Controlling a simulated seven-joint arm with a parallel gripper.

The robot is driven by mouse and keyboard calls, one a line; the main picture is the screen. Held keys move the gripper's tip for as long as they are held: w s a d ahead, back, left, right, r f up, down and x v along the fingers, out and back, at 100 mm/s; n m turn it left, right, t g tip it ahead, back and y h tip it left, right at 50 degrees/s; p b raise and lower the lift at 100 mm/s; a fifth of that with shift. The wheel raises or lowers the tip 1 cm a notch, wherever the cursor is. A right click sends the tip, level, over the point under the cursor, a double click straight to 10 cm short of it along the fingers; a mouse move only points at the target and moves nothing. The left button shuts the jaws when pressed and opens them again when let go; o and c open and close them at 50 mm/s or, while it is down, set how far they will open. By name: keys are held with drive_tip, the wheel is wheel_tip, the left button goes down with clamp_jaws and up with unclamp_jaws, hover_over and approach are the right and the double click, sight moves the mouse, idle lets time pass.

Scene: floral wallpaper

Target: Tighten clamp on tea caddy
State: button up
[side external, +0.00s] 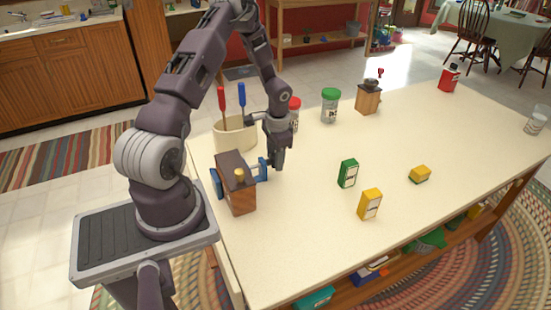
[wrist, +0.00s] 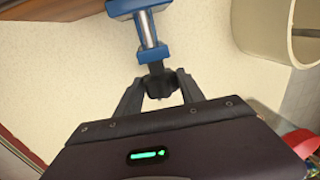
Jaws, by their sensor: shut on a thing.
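The tea caddy (side external: 241,199) is a brown wooden box with a dark lid and a brass-coloured knob, standing near the table's left edge. A blue clamp (side external: 262,169) spans it, with a blue jaw on each side. The wrist view shows the clamp's blue parts (wrist: 153,54) and a bare metal rod, leading to a black knob (wrist: 158,84). My gripper (wrist: 159,98) is shut on that black knob, a finger on each side. In the side view my gripper (side external: 278,163) points down just right of the clamp. A corner of brown wood shows at the wrist view's top left.
A cream crock (side external: 234,137) with red- and blue-handled tools stands close behind my gripper. Behind are a red-lidded jar (side external: 294,112), a green-lidded jar (side external: 330,106) and a coffee grinder (side external: 368,99). Green (side external: 348,173) and yellow (side external: 369,204) boxes stand rightward, with clear tabletop between.

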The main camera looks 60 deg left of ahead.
drive_tip(key=shift+a+f+h, duration=0.1)
drive_tip(key=shift+a+h, duration=0.05)
drive_tip(key=shift+h, duration=0.8)
drive_tip(key=shift+a+h, duration=0.1)
drive_tip(key=shift+h, duration=0.85)
drive_tip(key=shift+s, duration=0.15)
drive_tip(key=o, duration=1.4)
drive_tip(key=v, duration=0.7)
drive_tip(key=shift+a, duration=0.1)
